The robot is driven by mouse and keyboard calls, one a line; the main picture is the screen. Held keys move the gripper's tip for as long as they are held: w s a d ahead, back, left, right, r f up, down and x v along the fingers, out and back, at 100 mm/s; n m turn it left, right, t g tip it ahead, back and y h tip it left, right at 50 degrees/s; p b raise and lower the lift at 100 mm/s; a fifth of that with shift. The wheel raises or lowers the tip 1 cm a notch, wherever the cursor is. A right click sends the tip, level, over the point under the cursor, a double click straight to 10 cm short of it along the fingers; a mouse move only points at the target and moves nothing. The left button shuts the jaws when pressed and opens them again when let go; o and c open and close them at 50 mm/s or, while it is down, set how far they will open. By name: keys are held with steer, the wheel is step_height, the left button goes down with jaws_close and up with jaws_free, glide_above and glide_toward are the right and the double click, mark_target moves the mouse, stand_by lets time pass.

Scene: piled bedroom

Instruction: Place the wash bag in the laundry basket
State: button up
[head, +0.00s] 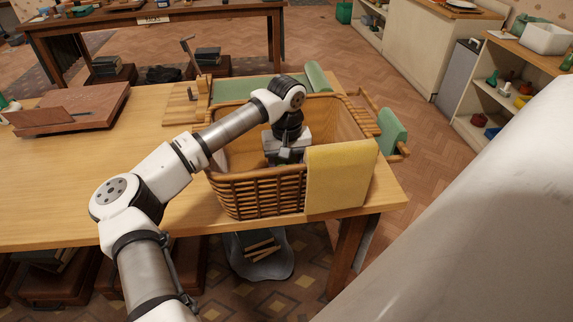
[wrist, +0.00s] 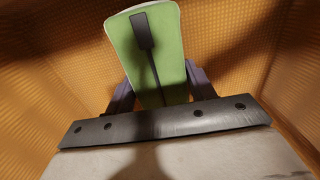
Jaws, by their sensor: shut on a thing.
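The laundry basket (head: 255,195) is a brown woven basket standing on the wooden table. My gripper (head: 287,156) reaches down inside it, below the rim. In the wrist view my gripper (wrist: 158,92) is shut on the wash bag (wrist: 172,45), a green bag with pale edging and a dark strap or zip. The basket's woven walls (wrist: 55,70) surround the bag on the sides seen. In the head view the bag is hidden behind the basket wall and my gripper. Whether the bag touches the basket floor cannot be told.
A yellow cloth (head: 340,180) hangs over the basket's front right rim. A wooden board or box (head: 75,108) lies at the table's left. Green rolled items (head: 392,132) and wooden pieces (head: 190,100) lie around the basket. The table's front left (head: 60,205) is clear.

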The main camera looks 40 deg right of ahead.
mark_target(287, 163)
steer(key=o, duration=1.1)
steer(key=shift+f, duration=0.1)
step_height(287, 163, up, 12)
steer(key=shift+r+b, duration=0.2)
steer(key=shift+b, duration=0.45)
